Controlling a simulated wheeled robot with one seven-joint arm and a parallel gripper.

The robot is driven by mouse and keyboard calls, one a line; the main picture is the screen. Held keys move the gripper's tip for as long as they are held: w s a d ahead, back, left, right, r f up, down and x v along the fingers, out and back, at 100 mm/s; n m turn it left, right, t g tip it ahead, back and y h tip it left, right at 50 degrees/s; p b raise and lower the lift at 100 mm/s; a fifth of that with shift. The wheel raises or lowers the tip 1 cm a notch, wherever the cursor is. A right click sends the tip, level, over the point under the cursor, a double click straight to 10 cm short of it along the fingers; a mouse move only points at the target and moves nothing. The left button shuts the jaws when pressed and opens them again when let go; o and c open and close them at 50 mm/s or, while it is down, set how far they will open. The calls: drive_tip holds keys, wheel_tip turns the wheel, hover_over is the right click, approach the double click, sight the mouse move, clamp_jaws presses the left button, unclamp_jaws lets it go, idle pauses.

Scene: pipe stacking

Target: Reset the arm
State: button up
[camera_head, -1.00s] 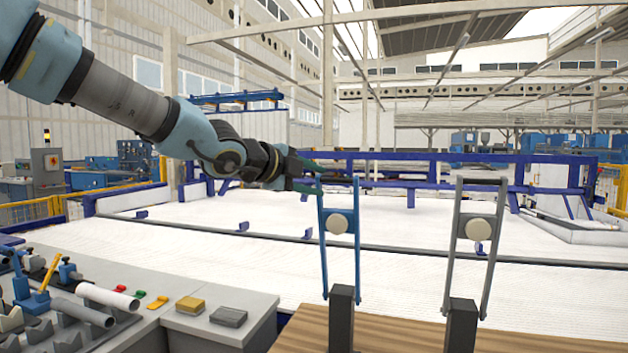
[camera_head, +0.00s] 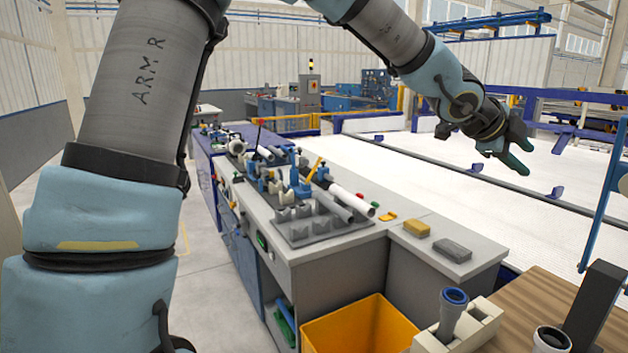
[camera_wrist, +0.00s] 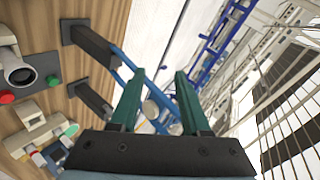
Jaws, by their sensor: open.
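My gripper (camera_head: 522,150) is held in the air at the upper right of the head view, at the end of my outstretched arm. Its two green fingers are apart and nothing shows between them. In the wrist view my gripper (camera_wrist: 156,76) also shows open and empty. The blue upright frame (camera_head: 604,200) stands right of my gripper in the head view, with a gap between them in the picture. It also shows beyond the fingers in the wrist view (camera_wrist: 134,67).
A grey workbench (camera_head: 330,250) carries pipes and fittings in holders. A yellow bin (camera_head: 350,335) stands below it. A wooden table (camera_head: 535,300) at lower right bears a dark post (camera_head: 597,305) and a pale block with a blue-rimmed pipe (camera_head: 452,310). A white floor area lies beyond.

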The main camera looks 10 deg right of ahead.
drive_tip(key=w+a+f+n+t+y, duration=0.1)
drive_tip(key=w+a+f+n+y, duration=0.3)
drive_tip(key=a, duration=0.6)
drive_tip(key=w+a+f+n+t+y, duration=0.1)
drive_tip(key=w+a+f+n+t, duration=0.1)
drive_tip(key=w+a+f+n, duration=0.6)
drive_tip(key=w+a+f+n+t+y, duration=0.1)
drive_tip(key=w+a+f+n+y, duration=0.2)
drive_tip(key=a, duration=1)
drive_tip(key=s+a+f+n+g+y, duration=0.1)
drive_tip(key=s+a+n, duration=0.1)
drive_tip(key=a+n, duration=0.3)
drive_tip(key=s+a+f+n+g+y, duration=0.1)
drive_tip(key=a+n, duration=0.4)
drive_tip(key=a, duration=0.7)
drive_tip(key=s+a+f+n+g+y, duration=0.1)
drive_tip(key=s+a+f+n, duration=0.2)
drive_tip(key=a, duration=0.6)
drive_tip(key=shift+s+a+f+n+g+y+b, duration=0.15)
drive_tip(key=shift+s+a+n+g+y+b, duration=0.25)
drive_tip(key=shift+s+n, duration=0.6)
